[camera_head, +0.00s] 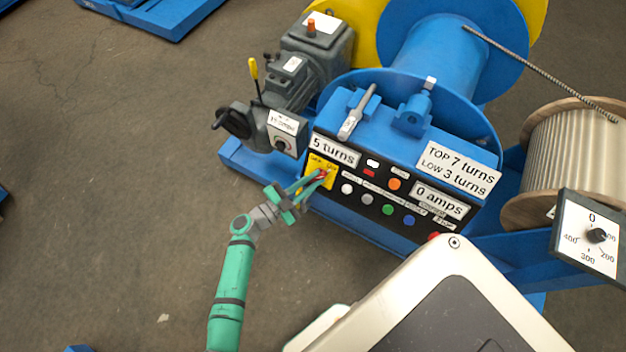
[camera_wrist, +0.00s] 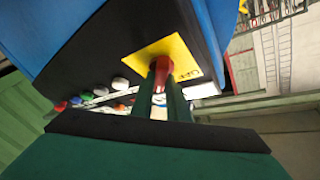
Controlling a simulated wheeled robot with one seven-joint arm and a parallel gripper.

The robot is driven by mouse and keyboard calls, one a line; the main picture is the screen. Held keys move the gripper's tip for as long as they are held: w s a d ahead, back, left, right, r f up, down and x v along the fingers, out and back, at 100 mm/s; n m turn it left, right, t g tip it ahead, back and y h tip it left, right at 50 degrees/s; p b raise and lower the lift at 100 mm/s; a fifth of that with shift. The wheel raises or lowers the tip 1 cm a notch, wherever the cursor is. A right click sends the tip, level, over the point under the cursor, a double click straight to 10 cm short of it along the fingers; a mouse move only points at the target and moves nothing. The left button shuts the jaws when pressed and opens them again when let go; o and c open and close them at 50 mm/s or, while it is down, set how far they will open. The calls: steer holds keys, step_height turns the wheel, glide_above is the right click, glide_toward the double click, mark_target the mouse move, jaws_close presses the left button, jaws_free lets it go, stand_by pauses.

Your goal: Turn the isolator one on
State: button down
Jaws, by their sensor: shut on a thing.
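The isolator is a red knob on a yellow plate (camera_head: 317,182) at the left end of the black control panel. In the head view my gripper (camera_head: 321,177) reaches it from the lower left and partly covers the plate. In the wrist view the red knob (camera_wrist: 161,72) sits between the two green fingertips of my gripper (camera_wrist: 161,88), in front of the yellow plate (camera_wrist: 182,52). The fingers are shut on the knob. Lettering on the plate is partly hidden and tilted in the wrist view.
The panel carries several coloured buttons, including an orange one (camera_head: 394,184) and a green one (camera_head: 387,209), close right of my gripper. A "0 amps" label (camera_head: 440,200) is further right. A lever with a yellow grip (camera_head: 253,68) stands up behind.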

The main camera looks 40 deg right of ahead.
steer(key=shift+m+g, duration=0.3)
steer(key=shift+m, duration=0.3)
steer(key=c, duration=1.7)
jaws_free()
steer(key=shift+a, duration=0.15)
steer(key=a, duration=1)
steer(key=shift+w+a, duration=0.15)
steer(key=shift+a, duration=0.15)
